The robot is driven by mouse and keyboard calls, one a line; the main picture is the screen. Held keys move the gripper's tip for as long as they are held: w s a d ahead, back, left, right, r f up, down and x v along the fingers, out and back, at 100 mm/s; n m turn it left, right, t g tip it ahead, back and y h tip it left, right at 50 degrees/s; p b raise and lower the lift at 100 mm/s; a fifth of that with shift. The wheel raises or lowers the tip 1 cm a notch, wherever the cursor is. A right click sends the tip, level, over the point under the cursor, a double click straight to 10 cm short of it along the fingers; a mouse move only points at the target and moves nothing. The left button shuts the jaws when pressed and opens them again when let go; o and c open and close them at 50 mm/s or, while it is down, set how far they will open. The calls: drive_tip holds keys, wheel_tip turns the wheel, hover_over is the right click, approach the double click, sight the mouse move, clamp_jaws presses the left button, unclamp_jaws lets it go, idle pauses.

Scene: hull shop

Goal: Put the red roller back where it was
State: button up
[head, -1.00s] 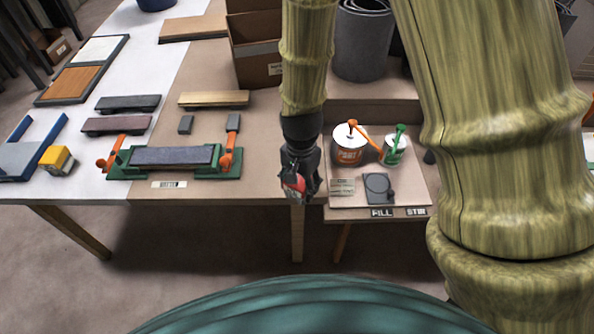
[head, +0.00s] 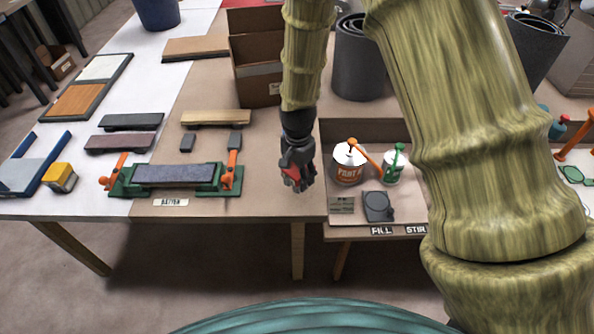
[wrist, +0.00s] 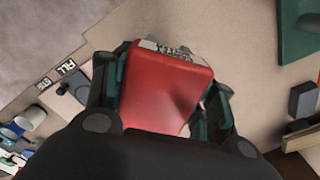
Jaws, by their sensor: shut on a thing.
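My gripper (head: 295,178) is over the brown table, near its front edge, between the green clamp fixture and the paint tray. It is shut on the red roller (head: 290,172), of which only a small red part shows in the head view. In the wrist view the red roller (wrist: 165,88) fills the space between the fingers (wrist: 162,95). It looks like a smooth red block with a pale, dark-marked end. I cannot tell from the frames where it stood before.
The green clamp fixture (head: 205,189) holds a grey board, left of my gripper. A cardboard box (head: 257,92) stands behind. The brown tabletop (head: 265,200) around my gripper is clear.

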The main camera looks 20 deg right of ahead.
drive_tip(key=w, duration=0.3)
drive_tip(key=shift+w+d+f, duration=0.15)
drive_tip(key=shift+w+d, duration=0.1)
drive_tip(key=shift+d, duration=0.15)
drive_tip(key=shift+f+p, duration=0.9)
drive_tip(key=shift+f, duration=0.85)
drive_tip(key=shift+s+f, duration=0.25)
drive_tip(key=shift+f, duration=0.25)
